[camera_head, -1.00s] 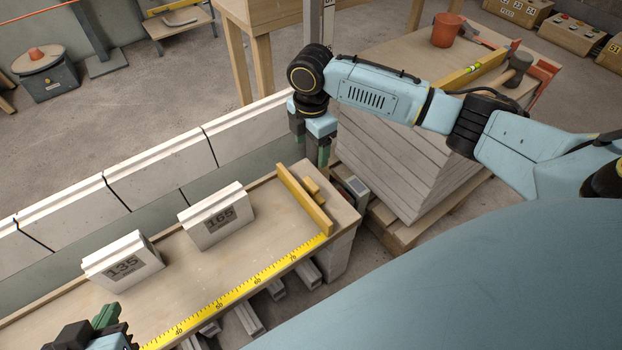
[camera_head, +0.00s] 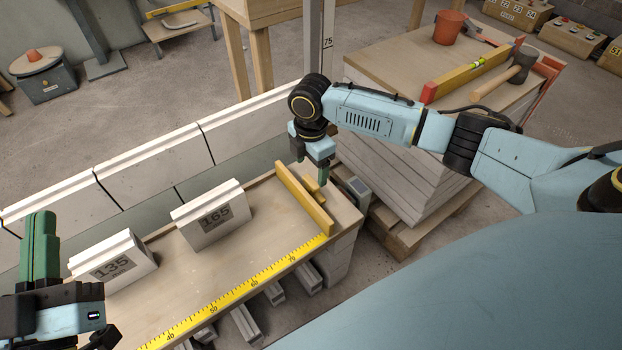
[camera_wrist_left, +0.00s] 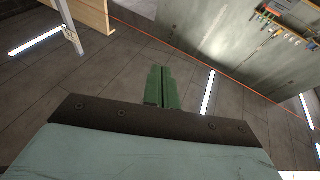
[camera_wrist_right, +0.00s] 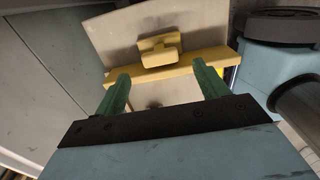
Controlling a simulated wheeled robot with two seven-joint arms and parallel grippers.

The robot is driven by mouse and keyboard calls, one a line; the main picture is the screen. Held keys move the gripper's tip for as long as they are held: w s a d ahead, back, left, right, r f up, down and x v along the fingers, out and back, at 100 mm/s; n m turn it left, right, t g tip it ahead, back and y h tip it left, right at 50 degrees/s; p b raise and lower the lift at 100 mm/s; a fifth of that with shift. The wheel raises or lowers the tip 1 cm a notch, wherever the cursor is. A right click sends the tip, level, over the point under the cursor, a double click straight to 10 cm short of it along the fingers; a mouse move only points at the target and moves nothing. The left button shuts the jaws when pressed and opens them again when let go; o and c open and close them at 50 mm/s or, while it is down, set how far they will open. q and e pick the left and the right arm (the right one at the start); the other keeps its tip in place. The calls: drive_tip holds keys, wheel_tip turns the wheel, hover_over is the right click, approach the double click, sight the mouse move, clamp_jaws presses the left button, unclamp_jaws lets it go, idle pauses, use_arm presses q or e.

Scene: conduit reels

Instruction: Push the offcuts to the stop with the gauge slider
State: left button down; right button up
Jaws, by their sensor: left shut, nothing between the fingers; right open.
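Two pale offcuts stand on the bench (camera_head: 235,262), apart from each other: one marked 135 (camera_head: 113,262) at the left, one marked 165 (camera_head: 211,214) in the middle. The yellow gauge slider (camera_head: 303,199), a bar with a small grip knob, lies across the bench's right end; the right wrist view shows the knob (camera_wrist_right: 160,50). My right gripper (camera_head: 312,178) is open, just above and beside the slider, its fingers either side of the knob in the wrist view. My left gripper (camera_head: 42,235) is shut and empty, raised at the far left. I cannot make out the stop.
A yellow measuring tape (camera_head: 240,290) runs along the bench's front edge. A row of pale blocks (camera_head: 155,165) borders the back. A stack of boards (camera_head: 400,150) at the right carries a red bucket (camera_head: 449,27), a level and a mallet (camera_head: 505,75).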

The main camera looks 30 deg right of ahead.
sight(311, 181)
wheel_tip(311, 181, down, 3)
drive_tip(key=shift+r+b, duration=0.1)
drive_tip(key=shift+b, duration=0.55)
use_arm(q)
drive_tip(key=shift+s+a+r+t+h+b, duration=0.1)
drive_tip(key=shift+s+r+t+h+b, duration=0.1)
drive_tip(key=shift+s+r+t, duration=0.4)
drive_tip(key=shift+s+r+t+h+b, duration=0.1)
drive_tip(key=shift+s+r+t+h, duration=0.15)
drive_tip(key=shift+r+t, duration=0.5)
drive_tip(key=shift+s+a+r+t+h+b, duration=0.15)
drive_tip(key=shift+s+r+t, duration=0.4)
drive_tip(key=shift+t, duration=0.3)
use_arm(e)
drive_tip(key=shift+f, duration=0.9)
use_arm(q)
drive_tip(key=shift+d, duration=0.1)
